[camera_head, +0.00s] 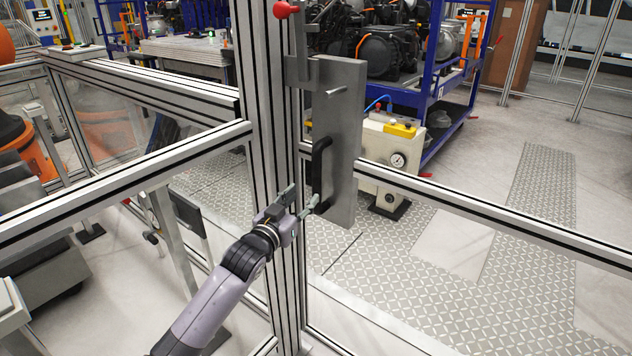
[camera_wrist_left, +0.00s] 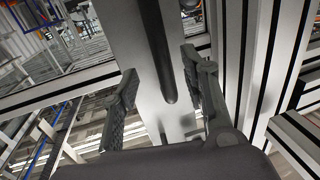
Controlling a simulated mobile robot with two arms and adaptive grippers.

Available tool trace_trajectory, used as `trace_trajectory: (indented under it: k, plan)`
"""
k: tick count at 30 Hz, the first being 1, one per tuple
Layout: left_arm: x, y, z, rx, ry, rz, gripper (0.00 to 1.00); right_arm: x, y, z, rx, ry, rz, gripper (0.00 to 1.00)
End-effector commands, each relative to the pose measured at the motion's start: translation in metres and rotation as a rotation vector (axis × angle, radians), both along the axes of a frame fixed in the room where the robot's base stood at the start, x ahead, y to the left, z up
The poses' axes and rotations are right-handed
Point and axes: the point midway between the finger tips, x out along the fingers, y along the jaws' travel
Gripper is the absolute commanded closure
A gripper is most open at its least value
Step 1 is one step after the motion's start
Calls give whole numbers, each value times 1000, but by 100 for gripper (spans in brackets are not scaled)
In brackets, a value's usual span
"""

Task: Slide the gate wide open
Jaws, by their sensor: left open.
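The gate (camera_head: 490,220) is a clear panel in an aluminium profile frame, to the right of the thick upright posts (camera_head: 265,110). A grey plate (camera_head: 343,120) at its left edge carries a black vertical bar handle (camera_head: 321,165). My left gripper (camera_head: 302,198) is open at the lower end of the handle, in front of the posts. In the left wrist view, the handle (camera_wrist_left: 158,45) runs down between the two open fingers (camera_wrist_left: 160,75). I cannot tell whether either finger touches it. My right gripper is not in view.
A fixed fence rail (camera_head: 130,180) runs to the left of the posts. Behind the gate stand a beige unit with a gauge (camera_head: 380,155) and a blue rack (camera_head: 435,95) holding engines. Patterned floor plates (camera_head: 480,300) lie clear beyond the gate.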

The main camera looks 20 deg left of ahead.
Motion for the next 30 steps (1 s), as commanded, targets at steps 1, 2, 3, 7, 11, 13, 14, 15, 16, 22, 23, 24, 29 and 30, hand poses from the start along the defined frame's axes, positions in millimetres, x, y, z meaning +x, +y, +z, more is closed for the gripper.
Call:
trace_trajectory:
  k: [1,2,3,7,11,13,14,15,16,22,23,24,29,30]
  plan:
    - [11,-2,1,0,-1,0,59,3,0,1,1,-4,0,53]
    - [17,-2,1,0,-1,1,59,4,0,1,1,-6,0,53]
    - [24,-4,1,0,-1,0,59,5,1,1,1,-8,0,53]
    - [47,-7,1,0,-1,1,59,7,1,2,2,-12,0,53]
    - [66,-10,1,0,0,0,59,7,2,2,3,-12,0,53]
    - [74,-11,0,0,0,0,59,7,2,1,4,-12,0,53]
    - [76,-12,0,0,0,0,59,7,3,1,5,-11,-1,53]
    - [79,-12,0,0,1,0,59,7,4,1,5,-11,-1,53]
    - [81,-13,0,0,1,0,59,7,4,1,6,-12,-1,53]
    - [88,-14,0,0,0,-1,59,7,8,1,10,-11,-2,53]
    - [88,-14,0,0,0,-1,59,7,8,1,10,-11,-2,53]
    - [88,-14,0,0,0,-1,59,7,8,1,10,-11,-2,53]
    - [88,-14,0,0,0,-1,59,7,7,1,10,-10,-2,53]
    - [88,-14,0,0,0,-1,61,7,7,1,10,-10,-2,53]
